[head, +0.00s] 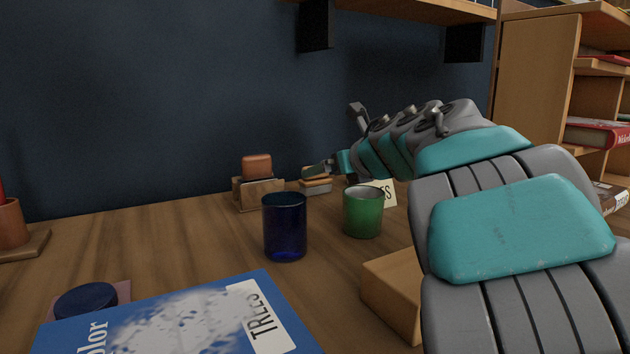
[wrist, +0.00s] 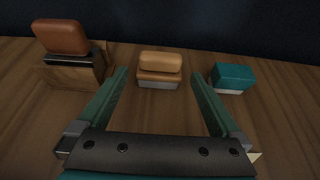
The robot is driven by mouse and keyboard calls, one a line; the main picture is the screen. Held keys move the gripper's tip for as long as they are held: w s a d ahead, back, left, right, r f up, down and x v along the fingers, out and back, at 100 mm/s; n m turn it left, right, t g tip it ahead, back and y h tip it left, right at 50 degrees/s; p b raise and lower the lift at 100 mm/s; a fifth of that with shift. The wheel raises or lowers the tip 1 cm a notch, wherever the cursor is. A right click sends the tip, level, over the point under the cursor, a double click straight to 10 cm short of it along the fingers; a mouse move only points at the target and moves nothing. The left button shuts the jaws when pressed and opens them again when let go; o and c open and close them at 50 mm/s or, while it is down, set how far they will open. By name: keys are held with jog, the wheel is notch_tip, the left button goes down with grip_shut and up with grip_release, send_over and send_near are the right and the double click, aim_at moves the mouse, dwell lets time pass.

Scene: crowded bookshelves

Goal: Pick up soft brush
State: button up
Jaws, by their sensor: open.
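In the wrist view a tan block-shaped thing with a pale grey underside (wrist: 160,70), which looks like the soft brush, lies on the wooden desk. It has a rounded tan top. My gripper (wrist: 158,76) is open and empty, its two green fingers pointing toward it, one on each side in the picture. The same block shows in the head view (head: 316,186), partly hidden behind my gripper. I cannot tell how far the fingertips are from it.
A brown block on a wooden holder (wrist: 75,67) stands at left, a teal block with white underside (wrist: 232,77) at right. Nearer are a blue glass (head: 285,228), a green cup (head: 363,213), a wooden box (head: 392,290) and a blue book (head: 180,320). A dark wall (head: 150,100) stands behind.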

aim_at(315, 179)
jog(key=shift+p+x, duration=0.35)
jog(key=shift+x, duration=3)
jog(key=shift+c, duration=0.2)
jog(key=c, duration=1)
jog(key=shift+c, duration=0.2)
